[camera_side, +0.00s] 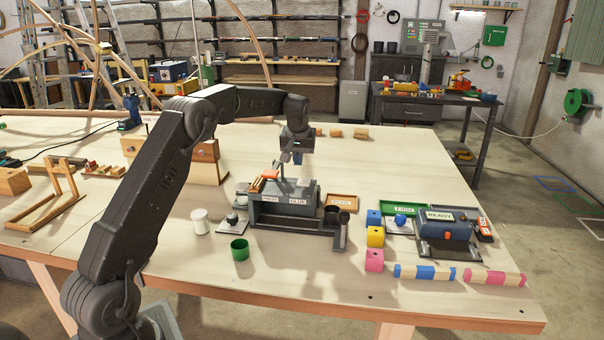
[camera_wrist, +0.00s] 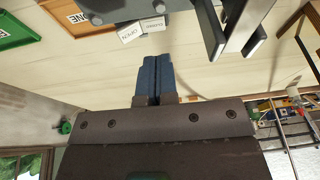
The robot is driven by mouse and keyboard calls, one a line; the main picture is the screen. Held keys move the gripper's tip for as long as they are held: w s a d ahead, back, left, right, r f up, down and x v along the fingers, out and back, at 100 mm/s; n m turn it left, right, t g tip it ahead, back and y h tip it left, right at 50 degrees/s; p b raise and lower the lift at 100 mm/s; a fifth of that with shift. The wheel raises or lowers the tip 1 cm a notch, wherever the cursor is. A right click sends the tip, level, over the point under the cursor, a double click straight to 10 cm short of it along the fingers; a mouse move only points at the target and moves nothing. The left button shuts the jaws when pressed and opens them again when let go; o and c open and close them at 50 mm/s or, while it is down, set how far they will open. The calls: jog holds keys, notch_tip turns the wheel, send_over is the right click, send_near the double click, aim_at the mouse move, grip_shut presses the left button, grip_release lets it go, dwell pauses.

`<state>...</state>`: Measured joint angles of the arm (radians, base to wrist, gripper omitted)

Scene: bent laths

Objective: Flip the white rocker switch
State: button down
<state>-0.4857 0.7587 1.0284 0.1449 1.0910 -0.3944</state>
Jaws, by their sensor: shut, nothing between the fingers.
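The white rocker switch (camera_wrist: 142,30) shows in the wrist view, just past my fingertips. It has two white faces; one reads "OPEN" and the other carries a word too small to be sure of. In the side view I cannot clearly make it out near the grey press (camera_side: 285,208). My gripper (camera_wrist: 157,58) has its two blue fingers together and empty, with a small gap in the picture between the tips and the rocker. In the side view my gripper (camera_side: 297,158) points down over the back of the press. Whether it touches anything there is hidden.
An orange tray (camera_side: 341,202) and black cylinders stand right of the press. Coloured blocks (camera_side: 375,237) and a blue device (camera_side: 445,229) lie further right.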

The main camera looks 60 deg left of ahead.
notch_tip(320, 180, up, 6)
jog(key=s, duration=0.2)
jog(key=shift+s, duration=0.3)
jog(key=shift+r, duration=0.1)
jog(key=s+d+r+m+t+h, duration=0.1)
jog(key=s+d+r+m, duration=0.25)
jog(key=s+d, duration=0.5)
jog(key=s+d+r+m+t, duration=0.15)
jog(key=s+d+r, duration=0.35)
jog(key=d, duration=0.7)
jog(key=s+d+f+m+h, duration=0.1)
jog(key=s+d+f+m, duration=0.1)
jog(key=s+d, duration=0.3)
jog(key=s+d+f+m+t, duration=0.1)
jog(key=s+d+f, duration=0.4)
jog(key=s, duration=0.8)
jog(key=shift+f+m+h, duration=0.25)
jog(key=shift+m+h, duration=0.15)
jog(key=shift+m, duration=0.4)
jog(key=shift+d, duration=0.1)
